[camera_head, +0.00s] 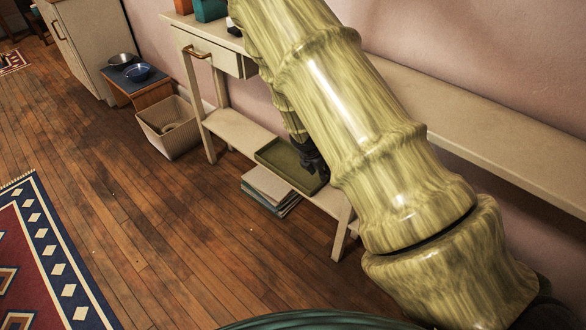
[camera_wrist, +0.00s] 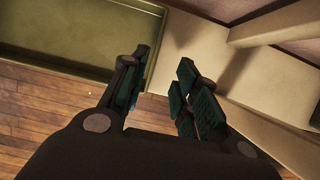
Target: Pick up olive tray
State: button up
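The olive tray (camera_head: 280,158) is a shallow rectangular tray on the lower shelf of the cream console table. It looks empty. In the wrist view the tray (camera_wrist: 60,28) fills the upper left, with its right-hand rim running down toward the space between my fingers. My gripper (camera_wrist: 164,66) is open, with a clear gap between the two dark teal-padded fingers. The left finger overlaps the tray side and the right finger is over the bare shelf. I cannot tell whether either touches the rim. In the head view my gripper (camera_head: 315,163) is at the tray's right end, partly hidden by my arm.
The console table (camera_head: 230,126) has legs and an upper top close around the shelf. Stacked books (camera_head: 268,186) lie below the shelf. Wood floor in front is clear.

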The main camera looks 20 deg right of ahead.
jog(key=b+x, duration=0.1)
jog(key=x, duration=0.3)
jog(key=b+x, duration=0.1)
jog(key=x, duration=0.1)
jog(key=b+x, duration=0.1)
jog(key=x, duration=0.2)
jog(key=shift+w+a, duration=0.2)
jog(key=shift+a, duration=0.05)
grip_shut()
jog(key=shift+r, duration=0.1)
